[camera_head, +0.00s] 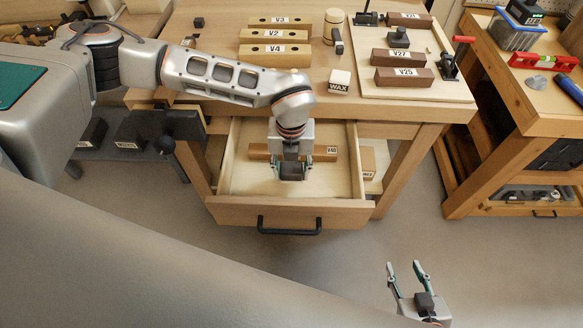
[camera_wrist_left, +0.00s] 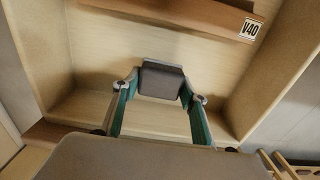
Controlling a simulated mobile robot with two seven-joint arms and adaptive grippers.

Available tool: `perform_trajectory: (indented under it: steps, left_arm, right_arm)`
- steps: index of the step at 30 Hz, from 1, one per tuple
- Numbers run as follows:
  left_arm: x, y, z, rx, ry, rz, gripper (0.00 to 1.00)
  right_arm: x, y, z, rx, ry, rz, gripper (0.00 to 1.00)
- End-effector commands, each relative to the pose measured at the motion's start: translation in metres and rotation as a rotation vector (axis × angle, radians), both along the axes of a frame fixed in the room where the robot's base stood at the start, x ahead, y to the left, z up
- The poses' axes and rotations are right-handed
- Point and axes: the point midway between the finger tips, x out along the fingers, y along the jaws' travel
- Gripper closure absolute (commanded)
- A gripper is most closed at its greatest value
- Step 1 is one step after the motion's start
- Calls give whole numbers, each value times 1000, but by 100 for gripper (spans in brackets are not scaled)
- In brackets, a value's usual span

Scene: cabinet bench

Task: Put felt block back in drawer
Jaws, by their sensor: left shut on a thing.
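The drawer (camera_head: 222,208) is pulled open below the bench top. My left gripper (camera_head: 293,177) reaches down into or just over it and is shut on the dark grey felt block (camera_head: 292,168). In the left wrist view, the felt block (camera_wrist_left: 162,80) sits between the two fingertips (camera_wrist_left: 164,92), over the pale drawer floor (camera_wrist_left: 90,105). I cannot tell whether it touches the floor. A brown block labelled V40 (camera_wrist_left: 190,12) lies behind it in the drawer. My right gripper (camera_head: 404,266) is open and empty, low in front of the bench at the right.
The drawer handle (camera_head: 290,228) sticks out at the front. On the bench top (camera_head: 215,85) are several labelled blocks, a WAX block (camera_head: 340,82) and a board (camera_head: 440,88) with clamps. A second bench (camera_head: 500,110) stands at the right. The floor between is clear.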

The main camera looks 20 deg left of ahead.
Motion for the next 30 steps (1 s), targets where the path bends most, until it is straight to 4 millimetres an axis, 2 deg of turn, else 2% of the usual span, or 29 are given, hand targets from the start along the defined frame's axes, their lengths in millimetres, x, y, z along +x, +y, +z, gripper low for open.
perform_trajectory:
  steps: [13, 30]
  left_arm:
    - [0, 0, 0, 0, 0, 0, 78]
    - [1, 0, 0, 0, -1, 0, 78]
  right_arm:
    - [-3, 0, -5, -2, 10, 1, 60]
    - [0, 2, 5, 2, -2, 2, 60]
